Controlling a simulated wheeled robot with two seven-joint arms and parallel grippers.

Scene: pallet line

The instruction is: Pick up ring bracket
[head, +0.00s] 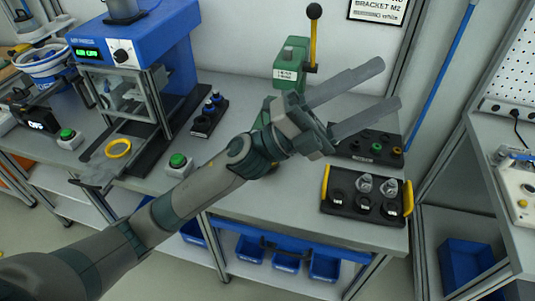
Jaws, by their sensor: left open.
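My left gripper (390,82) is open and empty, with its two long grey fingers pointing right over the back of the bench. A black tray (340,207) with yellow handles lies below and apart from it at the bench's front right. Two small clear-grey parts (365,183) (389,187) stand in the tray's back row and may be ring brackets; their shape is too small to be sure. The front row has several dark round places. A yellow ring (118,147) lies by the blue press at the left. My right gripper is not in view.
A blue press (140,45) stands at the back left. A green hand press (290,68) with a yellow lever stands behind my left wrist. A dark tray (368,146) with small knobs lies under the fingers. Green buttons (178,160) (67,134) sit near the front edge.

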